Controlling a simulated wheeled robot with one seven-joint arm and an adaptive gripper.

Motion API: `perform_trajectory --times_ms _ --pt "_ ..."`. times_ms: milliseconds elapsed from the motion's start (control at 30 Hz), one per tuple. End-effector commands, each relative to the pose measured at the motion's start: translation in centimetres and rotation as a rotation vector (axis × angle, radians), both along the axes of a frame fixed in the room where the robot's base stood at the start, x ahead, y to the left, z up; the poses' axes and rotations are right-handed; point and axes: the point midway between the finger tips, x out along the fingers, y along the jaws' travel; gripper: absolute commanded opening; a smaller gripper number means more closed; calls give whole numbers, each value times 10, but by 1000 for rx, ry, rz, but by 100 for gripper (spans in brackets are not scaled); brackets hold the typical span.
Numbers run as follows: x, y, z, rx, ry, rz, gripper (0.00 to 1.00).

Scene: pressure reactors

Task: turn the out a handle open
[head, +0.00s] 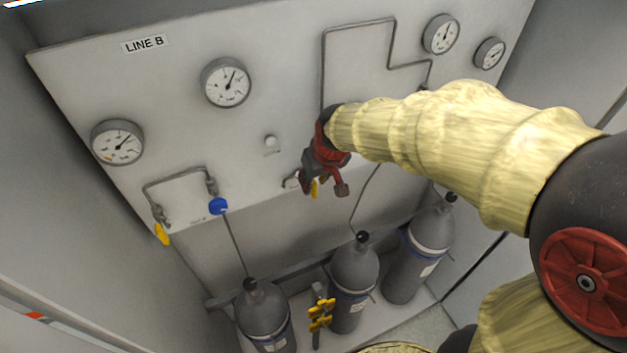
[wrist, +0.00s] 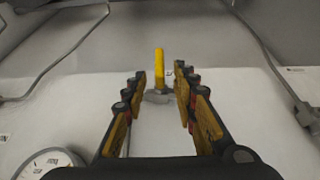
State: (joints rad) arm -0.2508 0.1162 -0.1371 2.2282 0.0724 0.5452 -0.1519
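A yellow lever handle (wrist: 159,62) stands on a grey metal valve fitting (wrist: 157,96) on the white panel, ahead of my gripper in the wrist view. My gripper (wrist: 160,74) is open, with one finger left and one right of the handle. A gap shows on both sides, and neither finger visibly touches it. In the head view my gripper (head: 325,186) is at the lower middle of the panel, and my arm and gripper largely hide this valve. No label naming this handle is readable.
The LINE B panel (head: 250,130) carries several gauges, a blue knob (head: 218,206) and another yellow handle (head: 162,234) at lower left. Grey cylinders (head: 264,312) and a valve stand with yellow handles (head: 320,314) stand below. Thin pipes (wrist: 75,47) flank my gripper in the wrist view.

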Motion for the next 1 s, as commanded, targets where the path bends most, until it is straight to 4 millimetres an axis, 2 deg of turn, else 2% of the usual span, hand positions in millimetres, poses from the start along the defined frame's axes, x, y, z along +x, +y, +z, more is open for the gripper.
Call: perform_trajectory --times_ms 200,500,1000 --pt "6 2 -15 0 0 0 28" --pt "7 2 -17 0 -1 0 27" --pt "7 2 -17 0 -1 0 0"
